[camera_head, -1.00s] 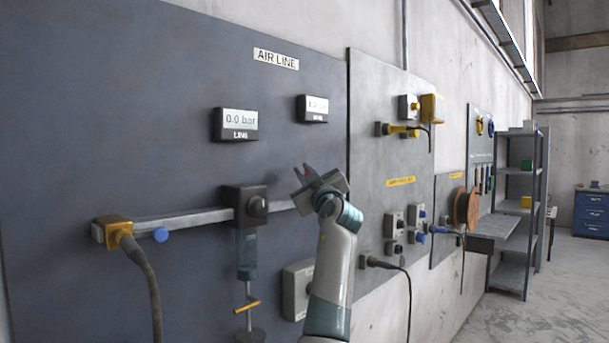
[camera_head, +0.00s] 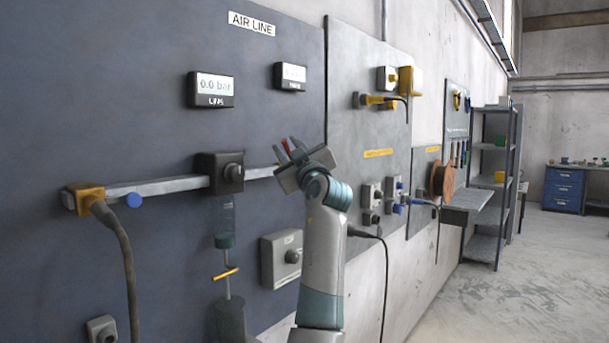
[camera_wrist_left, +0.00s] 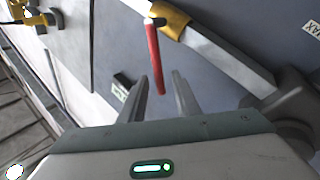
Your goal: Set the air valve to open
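The air valve's red lever (camera_wrist_left: 154,58) runs from a yellow fitting (camera_wrist_left: 170,20) at the end of the grey rail in the left wrist view. In the head view a small red part of it (camera_head: 286,147) shows between the fingers; the yellow fitting is hidden by my gripper there. My left gripper (camera_head: 287,152) is open, its fingers pointing up toward the panel. In the left wrist view the lever's free end lies between the two fingertips (camera_wrist_left: 160,82); I cannot tell whether they touch it. My right gripper is not in view.
The line gauge (camera_head: 212,89) reads 0.0 bar. A dark regulator with a knob (camera_head: 220,173) sits on the rail (camera_head: 160,187), left of my gripper. A grey knob box (camera_head: 281,258) is below. A hose (camera_head: 122,260) hangs at left. Another panel (camera_head: 366,110) stands to the right.

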